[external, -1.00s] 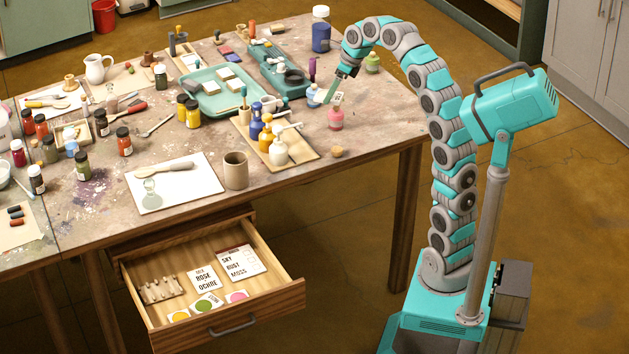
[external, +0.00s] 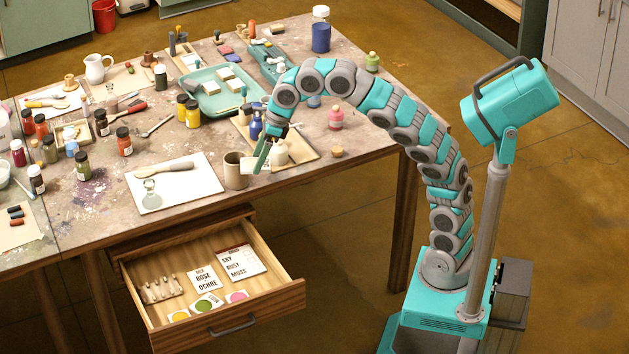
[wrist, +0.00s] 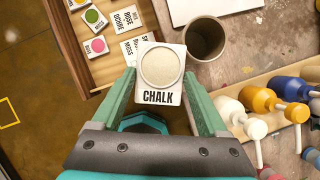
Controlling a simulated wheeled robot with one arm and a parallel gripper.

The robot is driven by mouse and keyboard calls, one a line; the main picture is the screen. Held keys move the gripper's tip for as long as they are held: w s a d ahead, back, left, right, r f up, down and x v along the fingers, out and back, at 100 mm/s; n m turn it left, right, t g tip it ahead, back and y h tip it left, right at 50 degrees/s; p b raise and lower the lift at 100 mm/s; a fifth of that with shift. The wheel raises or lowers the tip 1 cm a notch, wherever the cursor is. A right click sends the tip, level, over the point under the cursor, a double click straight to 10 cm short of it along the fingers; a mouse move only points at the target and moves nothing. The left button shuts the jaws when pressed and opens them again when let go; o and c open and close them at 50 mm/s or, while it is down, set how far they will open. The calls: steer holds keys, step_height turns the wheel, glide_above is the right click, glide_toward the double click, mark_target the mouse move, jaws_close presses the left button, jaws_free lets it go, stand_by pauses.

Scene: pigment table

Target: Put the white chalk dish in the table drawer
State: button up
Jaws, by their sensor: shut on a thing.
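The white chalk dish (wrist: 161,67) is a round pale dish on a white square base, labelled CHALK. My gripper (wrist: 160,88) is shut on it, with one green finger on each side. In the external view the dish (external: 253,165) is a small white shape at the tip of my gripper (external: 262,154), just right of the grey-brown cup and near the table's front edge. The table drawer (external: 284,284) is pulled open below, to the left of the dish. It also shows at the upper left in the wrist view (wrist: 78,45).
The drawer holds a small wooden rack (external: 160,289), lettered cards (external: 243,262) and round color swatches (external: 207,302), with bare floor between them. The cup (external: 235,172) and a tray of pump bottles (external: 305,153) stand close to my gripper.

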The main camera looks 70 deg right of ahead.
steer(key=s+a+f+n+y+b, duration=0.15)
steer(key=s+a+f, duration=0.25)
steer(key=a+f, duration=0.5)
steer(key=s+a+f+n, duration=0.3)
steer(key=s+a+f, duration=0.1)
steer(key=a+f, duration=0.5)
steer(key=shift+g, duration=0.4)
steer(key=f, duration=0.3)
steer(key=d+f, duration=0.1)
steer(key=f, duration=0.6)
steer(key=shift+s+d+f, duration=0.2)
steer(key=shift+f, duration=0.15)
steer(key=shift+f, duration=0.15)
steer(key=o, duration=1.5)
steer(key=v, duration=1.2)
